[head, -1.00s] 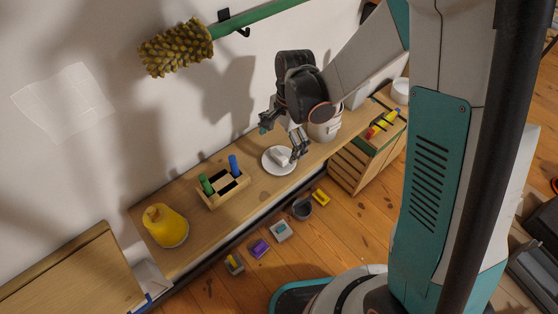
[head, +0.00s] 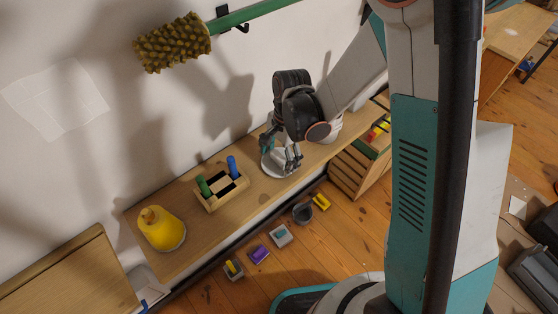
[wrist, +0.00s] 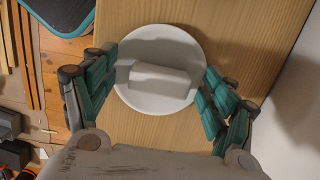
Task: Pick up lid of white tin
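In the wrist view a round white disc (wrist: 165,38) lies on the wooden bench, with a raised white bar (wrist: 158,82) across its middle; it looks like a lid with a handle, though I cannot tell if the bar is a separate block. In the head view the disc (head: 273,171) is partly hidden by my gripper (head: 283,162). My gripper (wrist: 160,92) is open above it, with teal fingers on either side of the bar, apart from it. A white container (head: 333,137), possibly the tin, is mostly hidden behind my arm.
Left on the bench are a wooden holder (head: 220,191) with green and blue pegs and a yellow bell-shaped object (head: 160,229). The wall is close behind; a brush (head: 172,43) hangs above.

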